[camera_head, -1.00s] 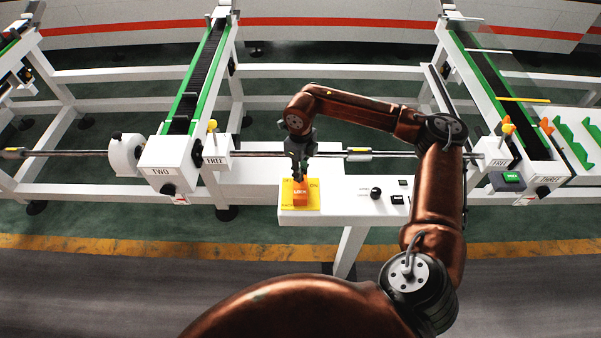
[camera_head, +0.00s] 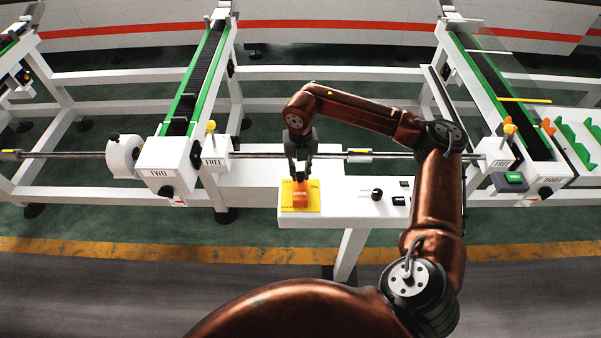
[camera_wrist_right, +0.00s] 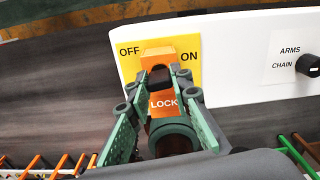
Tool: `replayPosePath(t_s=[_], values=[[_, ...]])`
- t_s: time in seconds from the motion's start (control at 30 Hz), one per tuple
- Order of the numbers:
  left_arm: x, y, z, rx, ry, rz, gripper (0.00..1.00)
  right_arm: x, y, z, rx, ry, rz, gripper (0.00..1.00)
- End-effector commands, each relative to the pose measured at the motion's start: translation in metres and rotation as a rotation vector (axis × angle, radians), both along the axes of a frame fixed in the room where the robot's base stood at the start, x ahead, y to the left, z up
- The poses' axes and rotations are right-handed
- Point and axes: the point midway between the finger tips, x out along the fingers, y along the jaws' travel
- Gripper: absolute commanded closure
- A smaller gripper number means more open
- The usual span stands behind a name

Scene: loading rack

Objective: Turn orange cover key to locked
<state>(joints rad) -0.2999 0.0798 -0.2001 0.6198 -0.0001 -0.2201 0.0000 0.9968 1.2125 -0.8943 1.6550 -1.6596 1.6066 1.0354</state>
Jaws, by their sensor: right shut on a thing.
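The orange cover key (camera_head: 300,197) sits on a yellow plate (camera_head: 286,204) at the left end of the white panel. In the right wrist view the orange block (camera_wrist_right: 163,103) reads LOCK, and the yellow plate (camera_wrist_right: 187,52) reads OFF on the left and ON on the right. My right gripper (camera_head: 300,177) is over the plate, pointing down. In the right wrist view its two green-padded fingers (camera_wrist_right: 160,88) lie on either side of the orange block, shut on it. The fingers hide part of the block, and the exact contact is hard to see. My left gripper is not in view.
The white panel (camera_head: 345,208) also carries a black knob (camera_head: 376,194), labelled ARMS and CHAIN in the right wrist view (camera_wrist_right: 308,65). A metal rod (camera_head: 265,154) runs behind the panel. Conveyors with green edges stand left (camera_head: 190,85) and right (camera_head: 485,85).

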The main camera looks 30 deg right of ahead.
Motion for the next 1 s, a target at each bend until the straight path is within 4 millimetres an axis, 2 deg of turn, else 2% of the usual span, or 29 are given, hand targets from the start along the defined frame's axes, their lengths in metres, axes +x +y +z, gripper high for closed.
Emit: replayPosePath(t_s=[0.33,0.87,0.9,1.0], values=[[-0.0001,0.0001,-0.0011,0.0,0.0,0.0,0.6,0.001,-0.0005,0.001,0.0,-0.003,-0.133,1.0],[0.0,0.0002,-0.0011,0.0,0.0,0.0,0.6,0.0011,-0.0007,0.0013,0.0,-0.003,-0.154,1.0],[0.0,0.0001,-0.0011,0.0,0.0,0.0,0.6,0.0011,-0.0007,0.0013,0.0,-0.003,-0.154,0.78],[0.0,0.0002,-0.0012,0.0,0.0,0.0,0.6,0.0009,-0.0006,0.0011,0.0,-0.003,-0.153,0.72]])
